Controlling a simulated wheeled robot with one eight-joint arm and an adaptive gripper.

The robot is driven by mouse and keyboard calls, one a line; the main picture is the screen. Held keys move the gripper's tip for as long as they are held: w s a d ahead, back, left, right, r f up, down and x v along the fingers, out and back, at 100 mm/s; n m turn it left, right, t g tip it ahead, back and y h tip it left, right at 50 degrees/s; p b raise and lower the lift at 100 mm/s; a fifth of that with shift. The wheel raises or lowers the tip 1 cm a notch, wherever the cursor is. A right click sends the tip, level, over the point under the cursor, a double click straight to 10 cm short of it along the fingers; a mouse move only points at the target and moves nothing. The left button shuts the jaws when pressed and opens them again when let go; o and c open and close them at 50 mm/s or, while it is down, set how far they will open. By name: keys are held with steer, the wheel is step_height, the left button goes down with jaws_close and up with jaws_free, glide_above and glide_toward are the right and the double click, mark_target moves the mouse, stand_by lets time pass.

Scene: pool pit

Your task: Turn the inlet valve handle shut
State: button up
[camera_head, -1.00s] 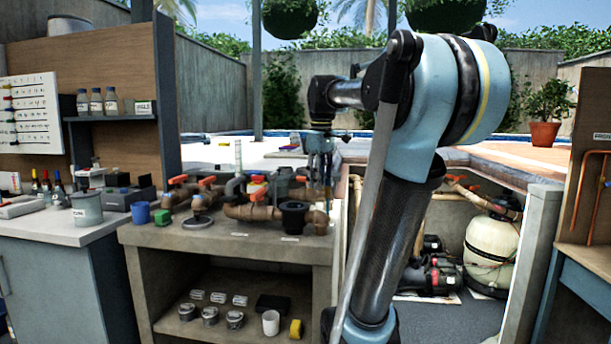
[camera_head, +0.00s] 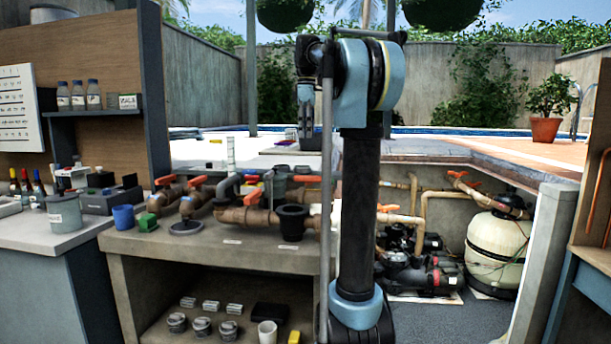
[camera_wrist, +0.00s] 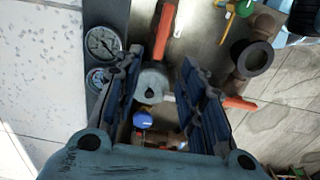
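Several orange valve handles sit on brown pipework on the bench in the head view, among them a left one (camera_head: 165,180), a second (camera_head: 198,181), a middle one (camera_head: 253,196) and a right one (camera_head: 306,179). I cannot tell which is the inlet handle. My gripper (camera_head: 305,118) hangs pointing down above and behind the bench, apart from the handles. In the wrist view my gripper (camera_wrist: 163,105) is open with nothing held. An orange handle (camera_wrist: 163,32) lies beyond the fingertips, and another (camera_wrist: 238,103) shows beside the right finger.
Two round gauges (camera_wrist: 102,42) lie left of the fingers in the wrist view, and a grey fitting (camera_wrist: 151,82) shows between them. A black pipe fitting (camera_head: 292,222) stands on the bench. Pumps (camera_head: 415,268) and a cream filter tank (camera_head: 495,250) fill the pit at right.

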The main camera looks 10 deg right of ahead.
mark_target(309, 180)
step_height(309, 180, down, 16)
steer(key=shift+s+a+r, duration=0.1)
steer(key=shift+a+r, duration=0.05)
steer(key=shift+r, duration=0.1)
stand_by(0.4)
jaws_close()
